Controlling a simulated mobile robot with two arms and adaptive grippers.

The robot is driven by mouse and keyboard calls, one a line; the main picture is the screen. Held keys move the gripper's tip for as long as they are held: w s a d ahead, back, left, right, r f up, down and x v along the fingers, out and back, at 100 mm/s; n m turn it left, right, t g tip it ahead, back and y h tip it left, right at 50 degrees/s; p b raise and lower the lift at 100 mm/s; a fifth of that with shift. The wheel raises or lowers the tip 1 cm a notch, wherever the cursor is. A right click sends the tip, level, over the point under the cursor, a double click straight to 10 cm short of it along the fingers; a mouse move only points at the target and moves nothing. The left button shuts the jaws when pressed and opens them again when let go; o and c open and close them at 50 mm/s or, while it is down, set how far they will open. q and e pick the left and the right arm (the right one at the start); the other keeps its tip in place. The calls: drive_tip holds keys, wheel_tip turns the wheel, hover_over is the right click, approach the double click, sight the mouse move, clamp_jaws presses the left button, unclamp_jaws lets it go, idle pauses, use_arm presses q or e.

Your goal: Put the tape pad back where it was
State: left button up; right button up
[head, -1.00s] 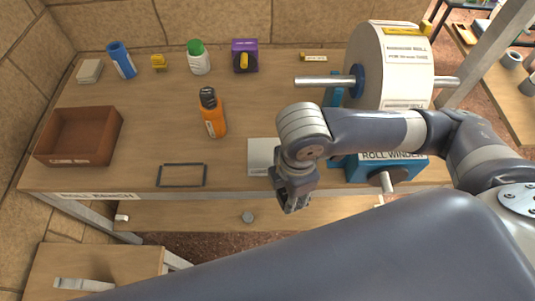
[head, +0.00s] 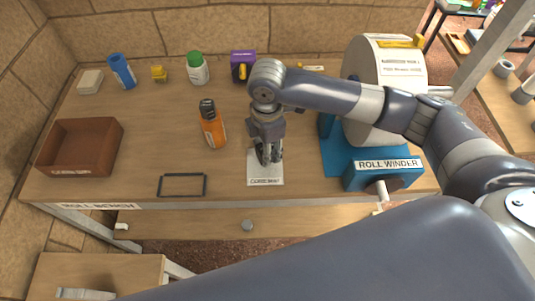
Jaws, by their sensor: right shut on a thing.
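My right gripper (head: 268,160) points down over the white mat (head: 266,173) near the front of the bench. Its fingers are closed together, and what they hold is small or hidden, so I cannot make it out. I cannot tell whether it touches the mat. No thing is clearly labelled as the tape pad. A pale cream block (head: 90,81) lies at the back left of the bench. A dark empty rectangular frame (head: 183,186) lies flat near the front edge, left of the mat. My left gripper is not in view.
An orange bottle (head: 213,130) stands left of my right gripper. A brown open box (head: 78,147) is at the left. A blue roll winder (head: 360,174) with a large white roll (head: 371,70) stands at the right.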

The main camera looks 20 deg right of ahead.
drive_tip(key=shift+f+p, duration=0.3)
drive_tip(key=shift+f, duration=1.45)
drive_tip(key=o, duration=0.9)
drive_tip(key=shift+f, duration=0.15)
drive_tip(key=shift+o, duration=0.2)
wheel_tip(320, 180, up, 12)
drive_tip(key=shift+r+b, duration=0.2)
drive_tip(key=shift+b, duration=0.35)
